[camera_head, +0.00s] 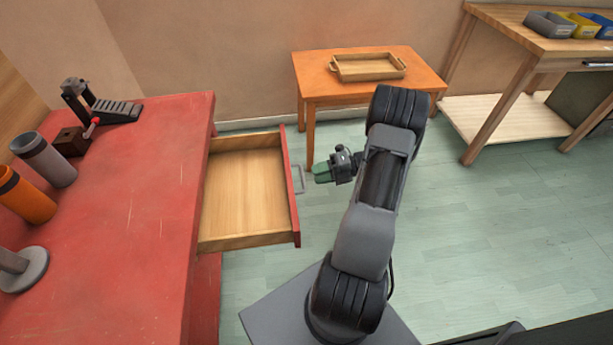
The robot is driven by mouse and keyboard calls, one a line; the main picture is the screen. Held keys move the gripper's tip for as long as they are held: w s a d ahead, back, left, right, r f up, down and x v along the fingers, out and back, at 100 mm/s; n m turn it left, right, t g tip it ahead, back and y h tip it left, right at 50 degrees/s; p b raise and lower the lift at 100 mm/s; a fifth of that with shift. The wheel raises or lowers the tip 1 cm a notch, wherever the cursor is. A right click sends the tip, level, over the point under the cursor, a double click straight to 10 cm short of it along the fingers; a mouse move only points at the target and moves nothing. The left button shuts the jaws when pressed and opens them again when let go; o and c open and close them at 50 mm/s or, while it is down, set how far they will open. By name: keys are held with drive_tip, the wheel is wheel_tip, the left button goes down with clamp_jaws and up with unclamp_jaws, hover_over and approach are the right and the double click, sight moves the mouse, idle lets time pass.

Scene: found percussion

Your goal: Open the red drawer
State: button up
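The red drawer (290,190) is pulled out to the right from under the red table (140,200). Its wooden inside (245,195) shows and looks empty. A grey bar handle (299,179) sits on its red front. My gripper (318,173), with green fingertips, is just to the right of the handle and seems apart from it. The fingers are small and seen from the side, so I cannot tell how far they are open.
On the red table stand a grey cup (45,160), an orange cup (25,197), a grey round-based stand (20,270) and a black device (100,108). An orange table (430,75) with a wooden tray (367,68) is behind. A workbench (500,22) is at right. The floor between is clear.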

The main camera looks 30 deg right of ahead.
drive_tip(key=v, duration=0.8)
drive_tip(key=shift+d, duration=0.2)
drive_tip(key=s+a+f+n+g+h, duration=0.2)
drive_tip(key=s+f+n+g, duration=0.1)
drive_tip(key=n, duration=0.7)
drive_tip(key=s+a+r+n+h+p, duration=0.1)
drive_tip(key=a+r+n+h+p, duration=0.4)
drive_tip(key=a+r+n, duration=0.7)
drive_tip(key=s+a+r+n+h+p, duration=0.1)
drive_tip(key=a+r+n+h+p, duration=0.5)
drive_tip(key=a+r+n, duration=0.6)
wheel_tip(320, 180, up, 6)
drive_tip(key=n+h, duration=0.1)
drive_tip(key=n, duration=0.6)
drive_tip(key=shift+s+p, duration=0.3)
